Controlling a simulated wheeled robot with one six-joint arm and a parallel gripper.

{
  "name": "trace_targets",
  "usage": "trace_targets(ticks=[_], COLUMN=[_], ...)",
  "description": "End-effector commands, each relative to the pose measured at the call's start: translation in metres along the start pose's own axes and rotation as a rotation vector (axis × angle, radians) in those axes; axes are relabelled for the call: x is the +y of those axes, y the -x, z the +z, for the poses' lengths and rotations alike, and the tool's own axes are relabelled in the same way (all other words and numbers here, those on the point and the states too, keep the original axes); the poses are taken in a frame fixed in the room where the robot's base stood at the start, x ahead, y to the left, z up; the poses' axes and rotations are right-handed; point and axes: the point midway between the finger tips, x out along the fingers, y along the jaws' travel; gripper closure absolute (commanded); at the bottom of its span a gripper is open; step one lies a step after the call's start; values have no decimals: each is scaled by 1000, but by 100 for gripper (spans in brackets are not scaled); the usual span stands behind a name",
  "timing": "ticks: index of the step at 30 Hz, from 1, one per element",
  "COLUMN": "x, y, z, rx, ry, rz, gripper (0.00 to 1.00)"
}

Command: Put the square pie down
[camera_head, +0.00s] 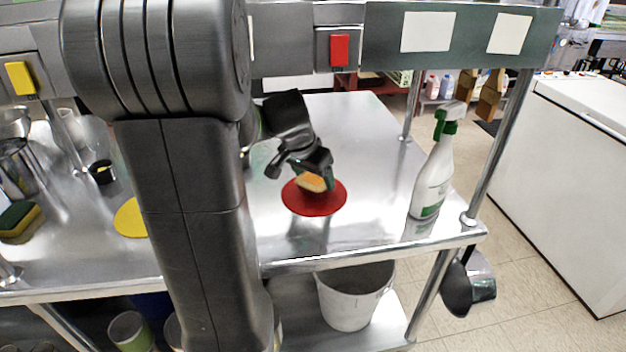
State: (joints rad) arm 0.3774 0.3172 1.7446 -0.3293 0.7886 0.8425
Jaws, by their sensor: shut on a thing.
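My gripper (300,172) is over the metal counter, right of my arm's large dark link. It is shut on a small yellow-orange and dark green block (311,183) that looks like a sponge; I see nothing that is clearly a pie. The jaws hide part of the block. The block is over a flat red disc (318,208) on the counter. I cannot tell whether it touches the disc or hangs just above it.
A white spray bottle (433,172) stands right of the disc, near a shelf post. A yellow disc (131,219) and another green-and-yellow sponge (20,222) lie on the left. The counter (350,130) behind the red disc is clear. A bucket (350,297) stands below.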

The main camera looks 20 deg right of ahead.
Motion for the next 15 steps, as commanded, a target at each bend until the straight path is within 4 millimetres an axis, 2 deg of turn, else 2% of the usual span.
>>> trace_targets(ticks=[1,3,13,14,15], x=[0,0,-1,-1,-1], y=[-8,-12,-16,-16,-15], z=[4,5,6,7,6], rx=[-1,1,2,2,2], ry=[1,1,0,0,0], rz=[1,0,-1,-1,-1], gripper=[55,55,55,26,18])
